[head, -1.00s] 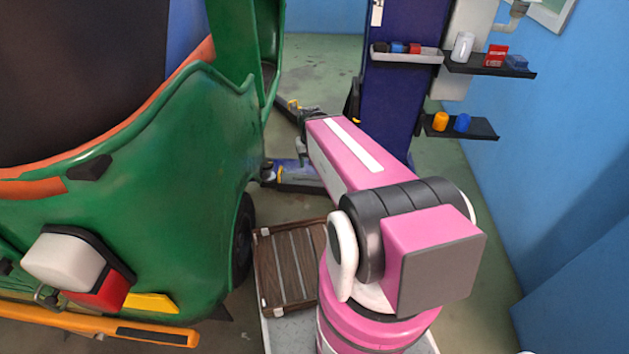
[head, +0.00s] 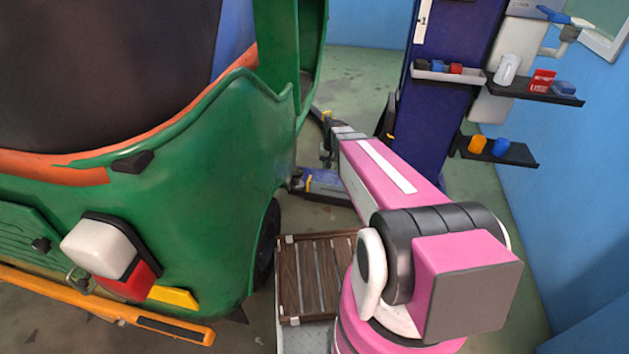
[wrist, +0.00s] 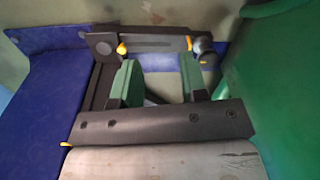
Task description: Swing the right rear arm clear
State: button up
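A blue-grey lift arm (head: 328,186) lies low between the post and the green rickshaw (head: 200,165), beside its wheel. A dark lift-arm bar (wrist: 150,45) with yellow details lies across the wrist view, just beyond my fingertips. I cannot tell whether it is the same arm or whether the fingers touch it. My gripper (wrist: 157,75) has two green-padded fingers standing apart, with nothing clearly held between them. In the head view my gripper (head: 331,140) is small and partly hidden at the far end of my pink arm.
The dark blue lift post (head: 437,100) stands right of the rickshaw, with small shelves (head: 535,90) beside it. Another lift arm (head: 320,113) reaches along the floor behind. A blue wall (head: 590,200) bounds the right.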

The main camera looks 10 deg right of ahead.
aim_at(309, 179)
jog(key=w+a+f+m+y, duration=0.1)
jog(key=w+a+f, duration=0.1)
jog(key=w+f, duration=0.95)
jog(key=w+a+f+m, duration=0.2)
jog(key=w+f, duration=0.7)
jog(key=w, duration=0.5)
jog(key=shift+t, duration=0.3)
jog(key=f, duration=0.3)
jog(key=a+f, duration=0.1)
jog(key=f, duration=0.3)
jog(key=a+f, duration=0.1)
jog(key=f, duration=0.2)
jog(key=shift+w+f, duration=0.35)
jog(key=shift+f, duration=0.05)
grip_shut()
